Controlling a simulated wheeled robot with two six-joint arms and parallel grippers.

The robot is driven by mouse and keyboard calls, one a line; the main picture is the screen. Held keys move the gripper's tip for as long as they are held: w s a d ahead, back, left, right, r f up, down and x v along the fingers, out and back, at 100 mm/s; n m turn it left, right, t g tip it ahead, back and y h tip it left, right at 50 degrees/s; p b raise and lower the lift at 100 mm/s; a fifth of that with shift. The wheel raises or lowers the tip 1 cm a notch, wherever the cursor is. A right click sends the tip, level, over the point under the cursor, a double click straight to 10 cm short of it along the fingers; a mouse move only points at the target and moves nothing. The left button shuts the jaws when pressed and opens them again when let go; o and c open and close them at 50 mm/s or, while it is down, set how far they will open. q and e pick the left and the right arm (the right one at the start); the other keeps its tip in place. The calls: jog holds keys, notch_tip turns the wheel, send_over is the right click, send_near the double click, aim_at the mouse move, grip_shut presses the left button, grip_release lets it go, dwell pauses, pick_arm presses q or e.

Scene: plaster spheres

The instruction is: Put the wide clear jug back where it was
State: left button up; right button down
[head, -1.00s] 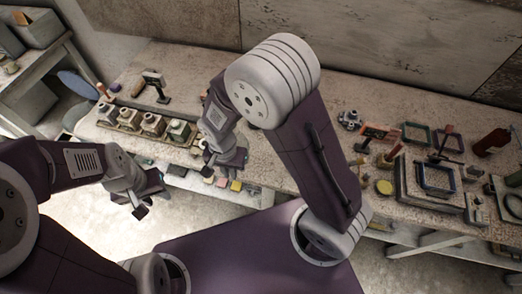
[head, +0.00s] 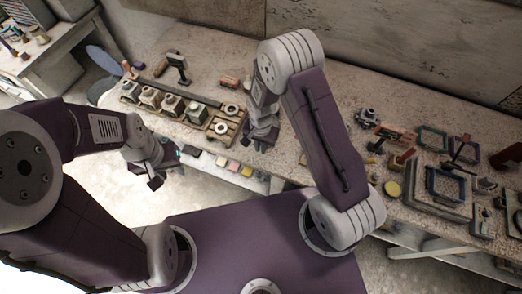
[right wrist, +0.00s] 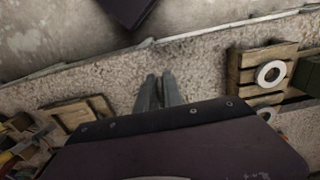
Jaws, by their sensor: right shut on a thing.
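My right gripper (head: 262,140) is over the bench, just right of the row of square jars. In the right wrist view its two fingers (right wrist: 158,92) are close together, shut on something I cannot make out. I cannot pick out the wide clear jug in either view. A wooden pallet with a white ring (head: 221,128) stands left of the right gripper; a ringed pallet (right wrist: 271,75) shows at the right of the right wrist view. My left gripper (head: 160,178) is in front of the bench, with its fingers apart and nothing visible between them.
Several grey-green square jars (head: 172,105) stand in a row on the bench. A small dark stand (head: 178,66) is behind them. Coloured blocks (head: 233,166) lie along a lower ledge. Frames and a red sign (head: 396,132) crowd the right side. Bare bench lies behind the right gripper.

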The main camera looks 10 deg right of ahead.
notch_tip(320, 180, down, 4)
jog(key=shift+a+r+p, duration=0.1)
jog(key=shift+r+p, duration=0.05)
jog(key=shift+p, duration=0.3)
jog(key=shift+f, duration=0.25)
jog(key=c, duration=1.5)
grip_release()
jog(key=shift+r, duration=0.1)
